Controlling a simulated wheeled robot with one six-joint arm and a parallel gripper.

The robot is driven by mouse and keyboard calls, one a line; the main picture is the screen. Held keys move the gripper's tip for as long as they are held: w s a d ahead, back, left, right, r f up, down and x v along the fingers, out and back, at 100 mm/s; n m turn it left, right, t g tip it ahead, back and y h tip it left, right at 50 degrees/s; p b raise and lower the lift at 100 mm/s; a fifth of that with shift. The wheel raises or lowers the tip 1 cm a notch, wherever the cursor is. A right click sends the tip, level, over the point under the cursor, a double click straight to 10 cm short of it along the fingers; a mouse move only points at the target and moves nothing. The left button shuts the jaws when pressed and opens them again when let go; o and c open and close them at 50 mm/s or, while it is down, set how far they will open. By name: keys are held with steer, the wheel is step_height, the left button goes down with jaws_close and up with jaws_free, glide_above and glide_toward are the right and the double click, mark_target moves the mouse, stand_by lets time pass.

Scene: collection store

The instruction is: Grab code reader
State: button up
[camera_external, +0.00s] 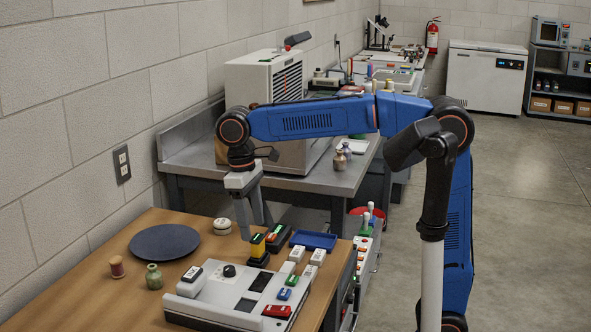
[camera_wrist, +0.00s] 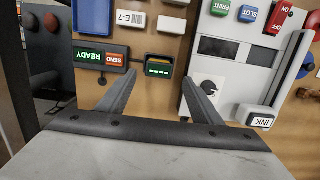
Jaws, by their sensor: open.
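My gripper (camera_external: 256,230) points down just over the device. In the wrist view my gripper (camera_wrist: 157,79) is open and empty, with one finger toward each side of the device. Whether the fingers reach down beside it is unclear.
The pale label machine (camera_external: 215,291) with PRINT, SLOT, INK and red buttons (camera_wrist: 236,72) sits close by. A blue tray (camera_external: 313,240), a dark round plate (camera_external: 164,243), a green jar (camera_external: 154,276) and a lidded round pot (camera_external: 222,226) share the table. Small white blocks stand nearby.

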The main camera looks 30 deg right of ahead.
mark_target(257, 237)
steer(key=shift+s+d+f, duration=0.15)
steer(key=shift+d+f, duration=0.05)
steer(key=shift+f, duration=0.95)
steer(key=shift+s+d+f, duration=0.1)
steer(key=shift+d+f, duration=0.05)
steer(key=shift+f, duration=1.05)
steer(key=shift+s+d+f, duration=0.15)
steer(key=shift+d+f, duration=0.05)
steer(key=shift+f, duration=0.95)
steer(key=c, duration=1.2)
steer(key=shift+c, duration=0.2)
steer(key=shift+r, duration=0.2)
